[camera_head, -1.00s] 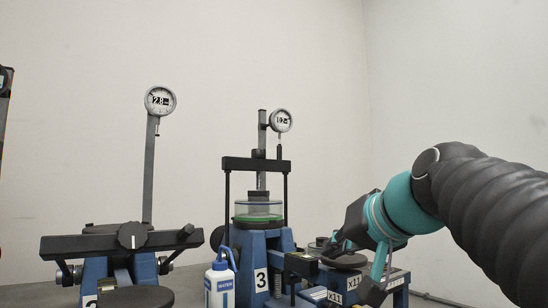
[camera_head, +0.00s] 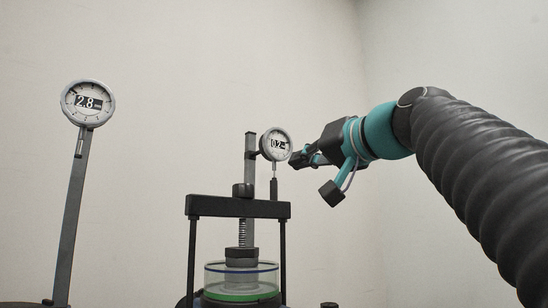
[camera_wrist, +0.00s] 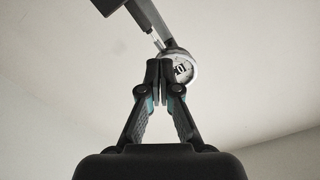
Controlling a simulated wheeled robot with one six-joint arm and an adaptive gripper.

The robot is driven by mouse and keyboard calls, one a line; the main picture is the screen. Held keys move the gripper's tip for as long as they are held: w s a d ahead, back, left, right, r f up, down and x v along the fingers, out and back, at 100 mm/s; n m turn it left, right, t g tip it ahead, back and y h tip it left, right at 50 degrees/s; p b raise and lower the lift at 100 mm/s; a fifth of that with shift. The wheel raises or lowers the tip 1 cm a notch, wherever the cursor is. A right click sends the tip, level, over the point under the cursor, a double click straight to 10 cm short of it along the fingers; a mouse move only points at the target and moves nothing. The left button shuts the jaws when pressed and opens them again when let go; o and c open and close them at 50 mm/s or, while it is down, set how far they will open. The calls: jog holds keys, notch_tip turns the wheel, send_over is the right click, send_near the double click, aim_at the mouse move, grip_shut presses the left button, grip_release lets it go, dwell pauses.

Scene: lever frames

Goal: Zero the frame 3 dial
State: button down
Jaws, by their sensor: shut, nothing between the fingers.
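The frame 3 dial (camera_head: 276,144) is a round white gauge with a grey rim on an upright post (camera_head: 250,165). Its small dark readout seems to show about 0.2, but it is hard to read. My gripper (camera_head: 298,160) is just right of the dial, its fingers pointing left at the rim. In the wrist view the dial (camera_wrist: 181,70) shows partly behind the shut fingertips (camera_wrist: 159,68). The fingers hold nothing. I cannot tell whether they touch the rim.
Below the dial is frame 3's black crossbar (camera_head: 238,207), with a spring and a clear cup (camera_head: 241,280) with a green band under it. Another dial (camera_head: 88,104), reading 2.8, stands on a tilted post at left. The space above the dials is clear.

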aim_at(269, 152)
jog(key=p+x, duration=0.1)
jog(key=x, duration=0.4)
jog(key=shift+w+a, duration=0.1)
jog(key=shift+w+r, duration=0.1)
jog(key=shift+r, duration=0.05)
dwell(0.5)
jog(key=shift+a+r, duration=0.1)
jog(key=shift+a, duration=0.1)
jog(key=shift+s+a, duration=0.25)
jog(key=shift+a, duration=0.45)
jog(key=shift+s+r, duration=0.15)
jog(key=shift+s, duration=0.05)
jog(key=shift+s+a+r, duration=0.1)
jog(key=shift+s+a, duration=0.05)
jog(key=shift+s+a+r, duration=0.35)
jog(key=shift+a+r, duration=0.1)
jog(key=shift+r, duration=0.15)
dwell(0.4)
